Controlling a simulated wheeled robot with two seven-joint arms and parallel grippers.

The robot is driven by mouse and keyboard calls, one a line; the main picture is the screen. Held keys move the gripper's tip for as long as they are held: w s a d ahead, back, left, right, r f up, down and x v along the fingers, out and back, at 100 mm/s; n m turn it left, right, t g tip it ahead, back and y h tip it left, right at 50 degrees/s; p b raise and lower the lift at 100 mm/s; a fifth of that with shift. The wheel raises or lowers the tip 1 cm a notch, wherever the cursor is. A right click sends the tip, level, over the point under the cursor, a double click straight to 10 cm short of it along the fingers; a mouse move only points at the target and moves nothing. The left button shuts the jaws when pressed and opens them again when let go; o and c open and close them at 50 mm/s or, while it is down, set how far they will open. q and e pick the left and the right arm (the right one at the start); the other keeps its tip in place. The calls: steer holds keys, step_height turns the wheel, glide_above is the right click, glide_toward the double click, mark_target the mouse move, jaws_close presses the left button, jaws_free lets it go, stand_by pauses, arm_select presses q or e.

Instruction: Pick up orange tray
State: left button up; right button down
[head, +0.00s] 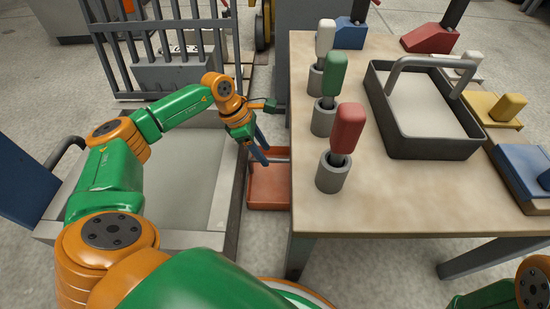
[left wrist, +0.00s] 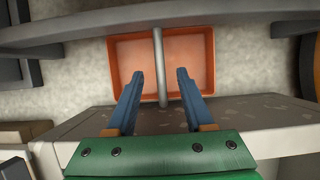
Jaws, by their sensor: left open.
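The orange tray (head: 268,190) lies low in the gap between the grey mould and the table. In the left wrist view the tray (left wrist: 190,62) is beyond my fingertips, with a grey bar, seemingly its handle, (left wrist: 157,45) across its middle. My left gripper (head: 263,151) is open above the tray's far part. In the left wrist view the open blue fingers of the left gripper (left wrist: 159,74) are on either side of the bar; I cannot tell how far above it they are. Part of the tray is hidden by the gripper. My right gripper is out of view.
The wooden table (head: 400,200) stands right of the tray, bearing white, green and red-handled tools in grey cups (head: 333,174) and a grey handled tray (head: 430,148). The grey mould (head: 190,180) edges the gap on the left. A barred rack (head: 165,45) stands behind.

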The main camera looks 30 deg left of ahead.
mark_target(271, 160)
arm_select(q)
steer(key=b+x, duration=0.4)
steer(key=x, duration=0.1)
steer(key=shift+d+b, duration=0.1)
steer(key=shift+b, duration=0.2)
steer(key=shift+r+p, duration=0.25)
steer(key=shift+p, duration=0.05)
jaws_close()
steer(key=shift+w, duration=0.1)
stand_by(0.5)
